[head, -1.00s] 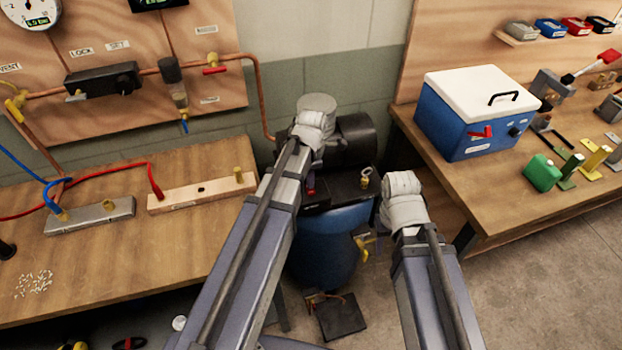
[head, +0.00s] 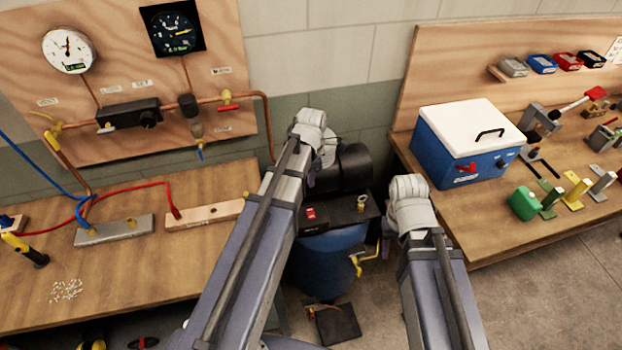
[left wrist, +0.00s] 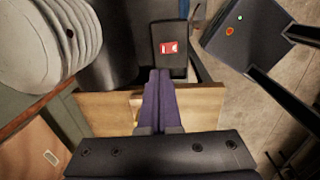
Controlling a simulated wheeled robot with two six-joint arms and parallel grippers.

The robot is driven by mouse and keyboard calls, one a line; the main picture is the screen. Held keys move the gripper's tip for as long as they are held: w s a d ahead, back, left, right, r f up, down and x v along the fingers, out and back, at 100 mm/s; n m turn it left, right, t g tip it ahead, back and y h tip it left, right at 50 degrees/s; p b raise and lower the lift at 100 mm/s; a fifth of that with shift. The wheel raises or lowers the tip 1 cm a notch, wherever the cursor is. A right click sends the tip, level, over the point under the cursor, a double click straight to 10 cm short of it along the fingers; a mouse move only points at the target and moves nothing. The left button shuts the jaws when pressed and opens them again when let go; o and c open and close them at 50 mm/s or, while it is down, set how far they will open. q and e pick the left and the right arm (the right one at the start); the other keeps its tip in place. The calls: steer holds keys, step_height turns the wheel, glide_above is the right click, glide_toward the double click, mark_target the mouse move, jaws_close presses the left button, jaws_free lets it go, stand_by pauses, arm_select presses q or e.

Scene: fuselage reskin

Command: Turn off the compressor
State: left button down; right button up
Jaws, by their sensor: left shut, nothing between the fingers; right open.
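The compressor (head: 330,262) stands on the floor between two benches, a blue tank with a black motor (head: 345,170) on top. Its red switch (head: 311,213) sits on a black box at the front; the left wrist view also shows the red switch (left wrist: 169,47) on that box. My left gripper (left wrist: 160,72) is shut and empty, its fingers pointing toward the switch box with the tips close below it in the picture. I cannot tell whether they touch. In the head view my left wrist hides most of that gripper. My right gripper (head: 386,218) is open, right of the compressor, mostly hidden by its wrist.
The left bench (head: 130,262) carries grey and wooden blocks with hoses, below a gauge board (head: 110,90). The right bench (head: 530,222) holds a blue cooler box (head: 462,150). A yellow-handled valve (head: 358,264) sticks out at the tank's right. A dark pad (head: 336,322) lies on the floor.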

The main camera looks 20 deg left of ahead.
mark_target(310, 210)
arm_select(q)
steer(key=shift+r, duration=0.2)
steer(key=shift+s+d+r, duration=0.1)
steer(key=shift+s+d, duration=0.1)
steer(key=shift+s, duration=0.25)
steer(key=shift+s+d, duration=0.2)
steer(key=shift+s, duration=0.25)
steer(key=f+b, duration=0.4)
steer(key=w+f+b, duration=0.1)
steer(key=f+b, duration=0.4)
steer(key=a+f+b, duration=0.1)
steer(key=f+b, duration=0.3)
steer(key=f, duration=0.1)
steer(key=shift+w+b, duration=0.25)
steer(key=shift+b, duration=0.15)
